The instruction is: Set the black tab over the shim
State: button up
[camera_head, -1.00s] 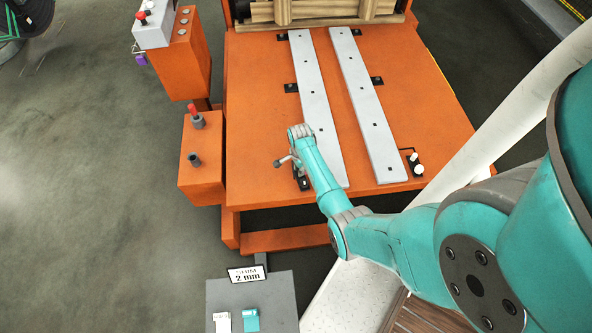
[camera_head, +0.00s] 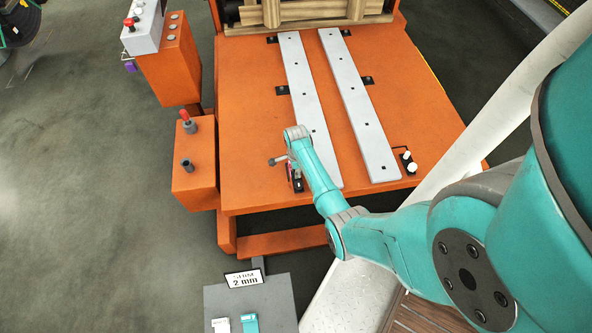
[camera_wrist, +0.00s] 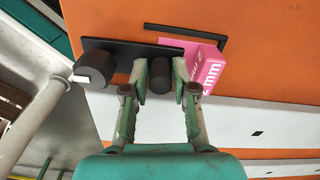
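The black tab (camera_wrist: 130,47) is a flat bar on the orange table in the wrist view. One dark round knob (camera_wrist: 161,72) stands on it, between my gripper's (camera_wrist: 162,80) fingers, whose pads appear to press its two sides. The pink shim (camera_wrist: 207,66), marked "mm", sits right beside the tab; the bar crosses in front of part of it, but I cannot tell how much it covers. In the head view the shim shows as a small pink patch (camera_head: 289,171) beside my arm, which hides my fingertips.
A second dark knob (camera_wrist: 95,67) with a pale pin stands at the tab's left. A thin black angled outline (camera_wrist: 190,28) lies beyond the shim. Two steel strips (camera_head: 308,105) run along the table. A grey stand (camera_head: 245,299) with a "SHIM 2 mm" sign holds white and teal pieces.

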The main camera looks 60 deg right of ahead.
jog(key=shift+o, duration=0.9)
jog(key=shift+r, duration=0.1)
notch_tip(320, 180, up, 12)
dwell(0.4)
